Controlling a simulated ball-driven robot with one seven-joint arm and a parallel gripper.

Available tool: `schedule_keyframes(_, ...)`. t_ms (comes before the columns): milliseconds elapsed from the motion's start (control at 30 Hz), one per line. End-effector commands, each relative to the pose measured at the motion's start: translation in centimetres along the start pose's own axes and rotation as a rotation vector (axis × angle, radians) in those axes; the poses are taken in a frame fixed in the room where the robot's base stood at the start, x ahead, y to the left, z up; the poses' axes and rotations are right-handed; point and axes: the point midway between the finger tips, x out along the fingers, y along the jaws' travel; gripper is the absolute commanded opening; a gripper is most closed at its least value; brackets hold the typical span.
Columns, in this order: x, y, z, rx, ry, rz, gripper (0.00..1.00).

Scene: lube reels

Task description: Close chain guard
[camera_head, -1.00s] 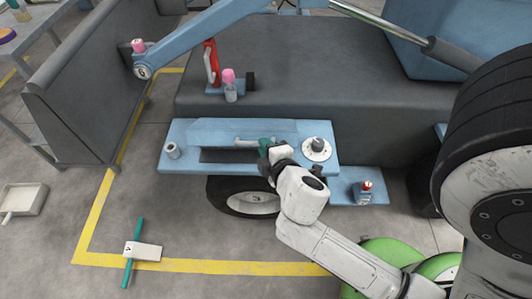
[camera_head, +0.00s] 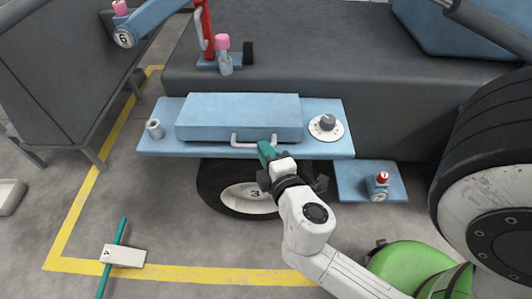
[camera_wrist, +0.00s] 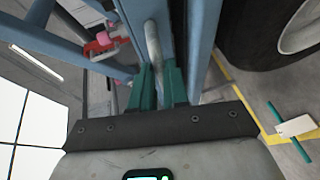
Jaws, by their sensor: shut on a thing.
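The chain guard (camera_head: 240,112) is a long light-blue box-like cover on a blue shelf, in the head view. Its front face is down at the front of the shelf, and no dark slot shows below it. A pale metal bar handle (camera_head: 250,143) runs along its lower front edge. My gripper (camera_head: 266,148) has teal fingers and is shut on the right part of this handle. In the wrist view, the handle (camera_wrist: 152,45) runs between the two teal fingers (camera_wrist: 158,78). The exact contact is partly hidden by the fingers.
A knob on a white dial (camera_head: 327,124) sits right of the guard, and a small metal cup (camera_head: 154,129) left of it. A wheel (camera_head: 245,198) is below. A red-topped part (camera_head: 380,184) stands on a lower blue plate.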

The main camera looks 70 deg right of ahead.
Motion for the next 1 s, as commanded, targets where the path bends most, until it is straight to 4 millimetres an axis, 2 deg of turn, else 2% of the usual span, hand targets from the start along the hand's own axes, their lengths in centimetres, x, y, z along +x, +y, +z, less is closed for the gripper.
schedule_keyframes(33,0.2,-1.1,0.2,0.0,-0.004,-0.001,0.0)
schedule_keyframes(100,0.3,-1.6,0.3,0.001,-0.005,-0.001,0.0)
schedule_keyframes(500,0.9,-4.0,0.6,0.002,-0.006,-0.009,0.0)
schedule_keyframes(967,1.0,-4.4,0.8,0.003,-0.009,-0.014,0.0)
schedule_keyframes(1000,1.0,-4.4,0.8,0.002,-0.009,-0.014,0.17)
